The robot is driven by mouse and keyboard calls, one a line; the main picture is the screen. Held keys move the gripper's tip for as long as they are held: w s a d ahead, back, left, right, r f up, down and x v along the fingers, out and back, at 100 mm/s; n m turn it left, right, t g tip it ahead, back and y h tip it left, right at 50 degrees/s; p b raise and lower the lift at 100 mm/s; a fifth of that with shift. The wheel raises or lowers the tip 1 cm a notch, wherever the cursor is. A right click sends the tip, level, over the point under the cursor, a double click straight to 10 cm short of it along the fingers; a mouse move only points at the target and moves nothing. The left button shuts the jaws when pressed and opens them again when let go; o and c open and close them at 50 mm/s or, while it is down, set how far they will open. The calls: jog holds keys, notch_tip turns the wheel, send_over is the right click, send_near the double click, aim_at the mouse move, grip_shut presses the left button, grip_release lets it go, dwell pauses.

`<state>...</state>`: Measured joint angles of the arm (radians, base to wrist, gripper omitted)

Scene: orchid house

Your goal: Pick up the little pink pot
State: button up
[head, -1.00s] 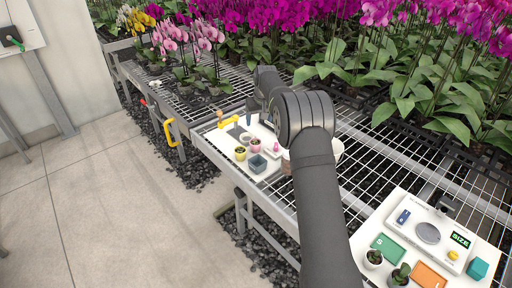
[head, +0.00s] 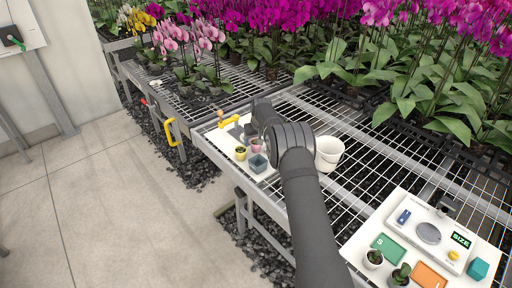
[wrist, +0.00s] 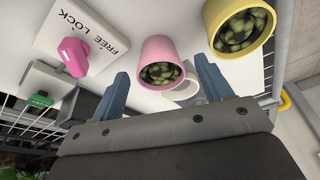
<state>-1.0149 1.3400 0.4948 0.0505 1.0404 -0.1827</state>
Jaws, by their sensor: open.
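The little pink pot (wrist: 160,60) holds small green growth and shows in the middle of the wrist view. In the head view the pink pot (head: 256,146) stands on the white board, partly beside my arm. My gripper (wrist: 162,68) is open, with one blue finger on each side of the pot in the wrist view. Whether the fingers are level with the pot or above it I cannot tell. No finger clearly touches it.
A yellow pot (wrist: 240,25) stands close beside the pink one. A pink knob (wrist: 73,57) sits on a plate lettered "FREE LOCK". A white pot (head: 328,153) stands right of my arm.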

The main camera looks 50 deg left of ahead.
jog(key=shift+x, duration=1.3)
jog(key=shift+c, duration=0.2)
jog(key=c, duration=1)
